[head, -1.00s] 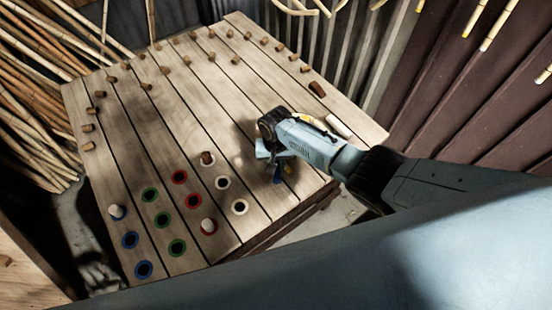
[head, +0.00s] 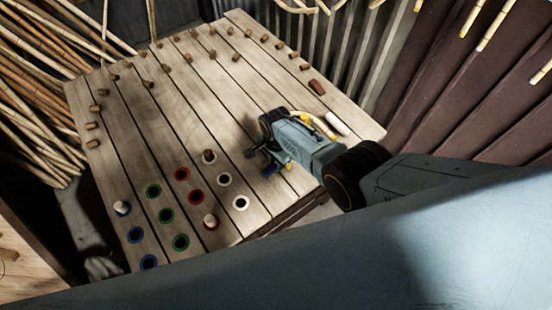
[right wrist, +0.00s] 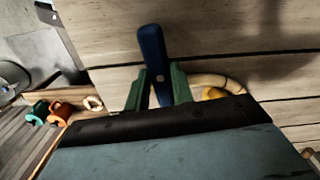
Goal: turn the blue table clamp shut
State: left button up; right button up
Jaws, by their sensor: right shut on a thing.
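The blue table clamp shows in the right wrist view as a dark blue lever (right wrist: 152,50) with a pale rivet. My right gripper (right wrist: 160,84) is shut on this lever, its two green fingers on either side. In the head view a small blue part of the clamp (head: 269,170) shows at the table's near right edge, below my right gripper (head: 262,156). The clamp's body and screw are mostly hidden by the gripper, so I cannot tell how tight it is. My left gripper is not in view.
The slatted table (head: 190,110) carries several wooden pegs and coloured ring holes. A white rod (head: 338,123) and a brown block (head: 317,87) lie near its right edge. An orange clamp (right wrist: 58,112) and a green clamp (right wrist: 38,112) sit lower left in the wrist view.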

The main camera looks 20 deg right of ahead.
jog(key=shift+m, duration=0.6)
jog(key=o, duration=1)
jog(key=shift+r, duration=0.1)
notch_tip(320, 180, up, 6)
jog(key=p, duration=0.4)
jog(key=shift+r+b, duration=0.25)
jog(key=shift+b, duration=0.05)
jog(key=shift+r, duration=3.4)
